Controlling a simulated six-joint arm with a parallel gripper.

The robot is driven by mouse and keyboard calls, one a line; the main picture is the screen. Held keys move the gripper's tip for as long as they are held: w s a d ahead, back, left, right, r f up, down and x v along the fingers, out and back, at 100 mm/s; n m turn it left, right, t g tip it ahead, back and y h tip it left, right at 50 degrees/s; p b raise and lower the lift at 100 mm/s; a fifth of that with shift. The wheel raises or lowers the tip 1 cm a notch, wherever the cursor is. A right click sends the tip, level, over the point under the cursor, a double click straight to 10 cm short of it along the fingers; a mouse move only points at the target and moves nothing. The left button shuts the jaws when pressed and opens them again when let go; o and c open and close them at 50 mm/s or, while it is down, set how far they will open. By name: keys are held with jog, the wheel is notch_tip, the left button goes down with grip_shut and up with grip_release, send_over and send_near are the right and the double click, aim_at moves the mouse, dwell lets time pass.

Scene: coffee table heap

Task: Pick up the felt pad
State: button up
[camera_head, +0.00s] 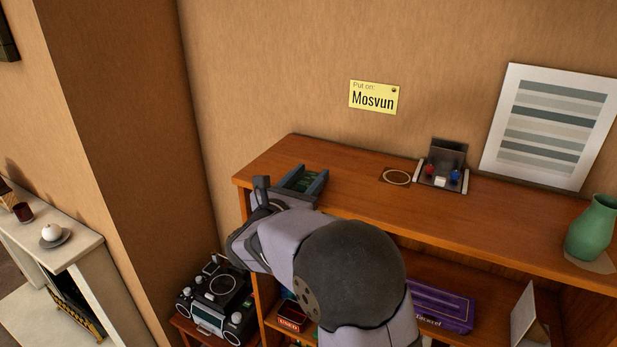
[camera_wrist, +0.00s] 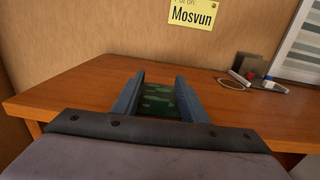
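My gripper (camera_head: 314,174) is over the left end of the wooden shelf top, its two fingers apart. A flat green patterned piece (camera_wrist: 159,100) lies between the fingers in the wrist view and also shows in the head view (camera_head: 301,182). It spans most of the gap. I cannot tell whether the fingers press on it or only stand on both sides of it, nor whether it is the felt pad.
A grey holder (camera_head: 447,157) with small red, blue and white items stands right of the ring. A striped panel (camera_head: 545,128) leans on the wall, and a green vase (camera_head: 591,232) stands far right. The shelf top (camera_head: 440,212) is bare in the middle. A yellow "Mosvun" note (camera_head: 374,97) hangs above.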

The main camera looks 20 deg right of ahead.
aim_at(309, 182)
jog(key=shift+c, duration=0.3)
grip_shut()
jog(key=shift+r, duration=0.1)
notch_tip(309, 182, up, 10)
jog(key=b, duration=0.2)
dwell(0.3)
